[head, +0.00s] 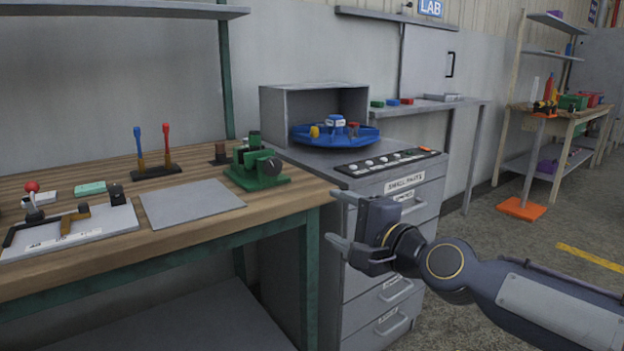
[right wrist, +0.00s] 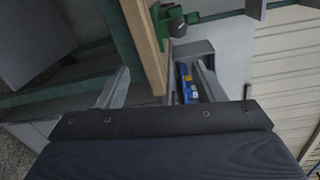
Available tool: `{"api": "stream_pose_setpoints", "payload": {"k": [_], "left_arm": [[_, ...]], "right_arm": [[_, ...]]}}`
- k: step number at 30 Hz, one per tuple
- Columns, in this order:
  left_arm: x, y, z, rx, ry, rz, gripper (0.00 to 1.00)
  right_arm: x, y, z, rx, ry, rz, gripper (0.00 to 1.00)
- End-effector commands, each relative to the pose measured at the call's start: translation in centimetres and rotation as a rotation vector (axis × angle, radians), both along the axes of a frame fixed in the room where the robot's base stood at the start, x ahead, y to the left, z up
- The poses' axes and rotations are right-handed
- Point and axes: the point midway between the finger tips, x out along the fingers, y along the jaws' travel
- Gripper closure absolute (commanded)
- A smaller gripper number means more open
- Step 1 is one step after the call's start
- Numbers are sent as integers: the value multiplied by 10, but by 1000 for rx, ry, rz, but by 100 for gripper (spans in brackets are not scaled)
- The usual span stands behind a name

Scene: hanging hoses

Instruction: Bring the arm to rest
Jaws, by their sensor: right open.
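My right gripper (head: 338,221) is open and empty in the head view. It appears in front of the grey drawer cabinet (head: 317,268), just right of the workbench's front corner. Its arm comes in from the lower right. In the right wrist view the two fingers of my right gripper (right wrist: 160,90) stand wide apart. The edge of the wooden workbench (right wrist: 146,45) shows between them, with nothing held. My left gripper is not in the head view.
The wooden workbench (head: 178,231) carries a green vise-like device (head: 257,167), a grey plate (head: 190,204) and two screwdriver-like tools on a stand. A blue round tray (head: 335,136) sits on the cabinet. Open floor lies right of the cabinet.

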Motion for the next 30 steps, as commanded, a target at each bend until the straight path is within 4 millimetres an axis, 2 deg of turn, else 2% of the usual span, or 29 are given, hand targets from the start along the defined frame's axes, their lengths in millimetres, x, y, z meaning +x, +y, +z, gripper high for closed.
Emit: {"api": "stream_pose_setpoints", "payload": {"k": [8,14,17,22,27,30], "left_arm": [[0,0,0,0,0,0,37],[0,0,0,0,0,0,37],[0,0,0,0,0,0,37],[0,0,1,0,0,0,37],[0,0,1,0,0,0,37],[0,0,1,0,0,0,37]], "right_arm": [[-23,5,-45,-268,2,39,37],[-57,-14,-97,-589,19,86,37],[-83,-37,-123,-770,38,116,37],[-147,-94,-166,-1052,98,189,37],[-210,-135,-199,-1180,147,287,37],[-242,-148,-217,-1205,160,349,37]]}}
